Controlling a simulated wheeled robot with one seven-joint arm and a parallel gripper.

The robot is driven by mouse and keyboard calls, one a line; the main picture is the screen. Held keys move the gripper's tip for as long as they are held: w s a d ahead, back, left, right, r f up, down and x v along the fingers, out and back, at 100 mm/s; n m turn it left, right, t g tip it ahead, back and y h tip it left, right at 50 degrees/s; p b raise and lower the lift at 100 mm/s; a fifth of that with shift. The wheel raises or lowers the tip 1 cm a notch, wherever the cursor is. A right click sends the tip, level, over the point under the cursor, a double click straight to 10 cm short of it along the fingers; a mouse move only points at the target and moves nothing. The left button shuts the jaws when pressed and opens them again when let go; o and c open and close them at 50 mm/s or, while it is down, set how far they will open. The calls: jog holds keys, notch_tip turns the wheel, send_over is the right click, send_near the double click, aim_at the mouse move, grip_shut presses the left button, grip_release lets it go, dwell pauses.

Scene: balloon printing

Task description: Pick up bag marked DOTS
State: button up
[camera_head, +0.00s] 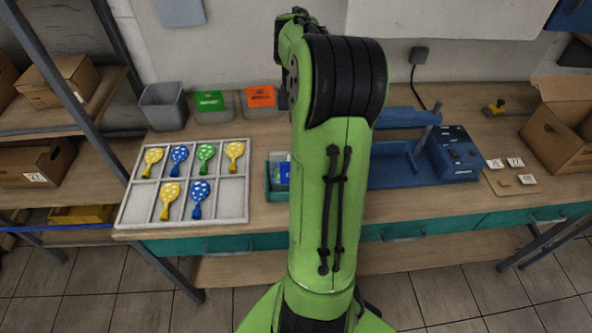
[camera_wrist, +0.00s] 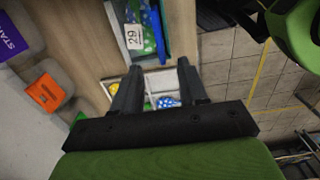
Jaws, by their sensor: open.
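No DOTS marking can be read in either view. In the head view, a bag with a blue and white print (camera_head: 283,173) sits in a small teal tray (camera_head: 272,192), partly hidden by my arm. In the wrist view, blue and green balloon-like contents (camera_wrist: 150,32) show in a teal-edged tray (camera_wrist: 165,25), beside a white tag reading 29 (camera_wrist: 133,37). My gripper (camera_wrist: 160,80) is open and empty. Its fingers point towards the tray area, apart from the bag as far as I can tell. The head view hides its fingers behind my arm.
A white divided rack (camera_head: 232,214) holds several dotted balloons at left. Bins with a green card (camera_head: 209,101) and an orange card (camera_head: 261,96) stand along the wall beside a grey bin (camera_head: 164,106). A blue machine (camera_head: 455,153) and cardboard box (camera_head: 556,140) stand at right.

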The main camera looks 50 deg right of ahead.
jog(key=f, duration=0.4)
jog(key=f+b, duration=0.1)
jog(key=f, duration=0.4)
jog(key=f+b, duration=0.1)
jog(key=f, duration=0.3)
jog(key=shift+w+d+f, duration=0.1)
jog(key=shift+w+f, duration=0.15)
jog(key=shift+f, duration=0.1)
jog(key=shift+r, duration=0.1)
grip_shut()
